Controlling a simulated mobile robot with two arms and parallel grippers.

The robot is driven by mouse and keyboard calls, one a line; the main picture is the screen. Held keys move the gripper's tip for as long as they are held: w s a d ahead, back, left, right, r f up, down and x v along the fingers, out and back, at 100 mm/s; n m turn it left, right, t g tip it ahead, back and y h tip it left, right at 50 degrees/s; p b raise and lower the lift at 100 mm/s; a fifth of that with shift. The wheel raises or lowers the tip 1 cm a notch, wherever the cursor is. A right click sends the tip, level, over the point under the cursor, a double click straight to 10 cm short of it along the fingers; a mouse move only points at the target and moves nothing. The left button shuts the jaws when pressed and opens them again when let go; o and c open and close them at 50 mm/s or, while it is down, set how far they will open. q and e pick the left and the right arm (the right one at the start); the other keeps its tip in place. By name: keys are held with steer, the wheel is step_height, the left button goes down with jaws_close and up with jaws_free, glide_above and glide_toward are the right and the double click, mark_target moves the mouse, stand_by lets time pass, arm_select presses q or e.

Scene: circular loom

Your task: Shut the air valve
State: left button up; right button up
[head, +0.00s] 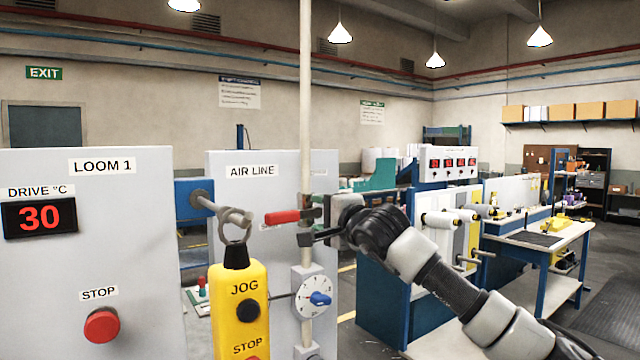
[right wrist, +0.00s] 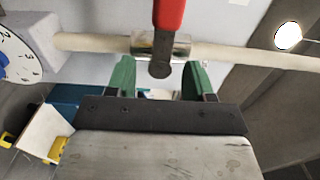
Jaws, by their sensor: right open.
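The air valve's red lever (head: 285,216) sits on the pale vertical pipe (head: 306,100) in front of the AIR LINE panel (head: 235,185). The lever points left, across the pipe. In the right wrist view the red lever (right wrist: 169,14) also lies across the pipe, with its pivot end over the metal valve body (right wrist: 178,46). My right gripper (head: 312,227) is open at the valve. In the wrist view its green fingertips (right wrist: 161,68) stand on either side of the pivot end, with nothing clearly gripped. Contact cannot be told. My left gripper is not in view.
A yellow JOG pendant (head: 239,315) hangs from a hook just left of the valve. A dial with a blue knob (head: 320,299) sits below it on the pipe. The LOOM 1 cabinet (head: 85,220) stands at left. Benches and a bobbin rack lie behind at right.

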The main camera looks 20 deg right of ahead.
steer(key=b+v, duration=0.5)
steer(key=v, duration=0.1)
steer(key=shift+s+d, duration=0.15)
steer(key=shift+s, duration=0.25)
